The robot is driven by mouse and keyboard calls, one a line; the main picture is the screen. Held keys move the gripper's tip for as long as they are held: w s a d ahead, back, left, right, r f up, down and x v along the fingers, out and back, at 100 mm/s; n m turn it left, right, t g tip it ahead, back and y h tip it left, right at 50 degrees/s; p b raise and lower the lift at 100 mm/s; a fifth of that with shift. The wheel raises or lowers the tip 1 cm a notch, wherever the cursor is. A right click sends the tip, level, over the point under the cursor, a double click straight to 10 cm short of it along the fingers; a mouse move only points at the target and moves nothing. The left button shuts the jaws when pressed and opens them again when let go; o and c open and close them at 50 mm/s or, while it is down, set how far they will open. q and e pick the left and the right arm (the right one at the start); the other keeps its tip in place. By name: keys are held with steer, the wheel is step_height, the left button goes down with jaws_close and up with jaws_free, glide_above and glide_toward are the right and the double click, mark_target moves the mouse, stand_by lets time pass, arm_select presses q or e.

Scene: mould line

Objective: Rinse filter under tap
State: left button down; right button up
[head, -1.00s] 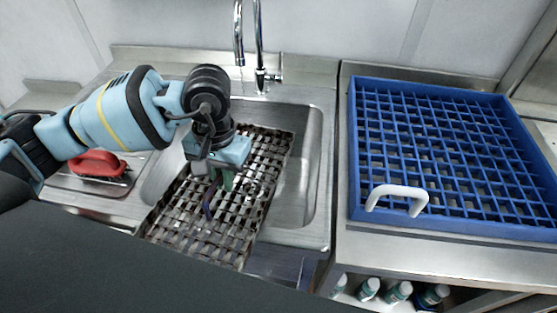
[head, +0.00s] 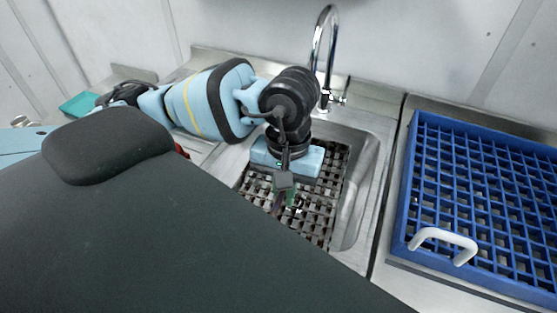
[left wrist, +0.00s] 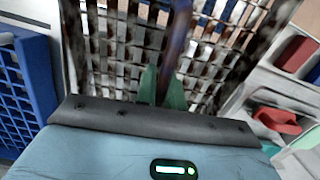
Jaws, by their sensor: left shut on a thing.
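The filter (head: 316,218) is a metal lattice with dark brown grime on its strips. It is held over the sink (head: 366,185), below the tap (head: 331,45). My left gripper (head: 285,192) is shut on the filter near its middle, at a thin purple-blue handle. In the left wrist view, the green fingertips (left wrist: 162,88) close on this handle (left wrist: 179,40), with the lattice (left wrist: 115,45) beyond. The tap's spout end is hidden behind my left wrist, so I cannot tell whether water runs. My right gripper is out of view.
A blue grid rack (head: 480,190) with a white handle (head: 443,243) stands on the steel counter right of the sink. A red object (head: 181,151) shows partly behind my left arm. A teal item (head: 80,104) lies at the far left.

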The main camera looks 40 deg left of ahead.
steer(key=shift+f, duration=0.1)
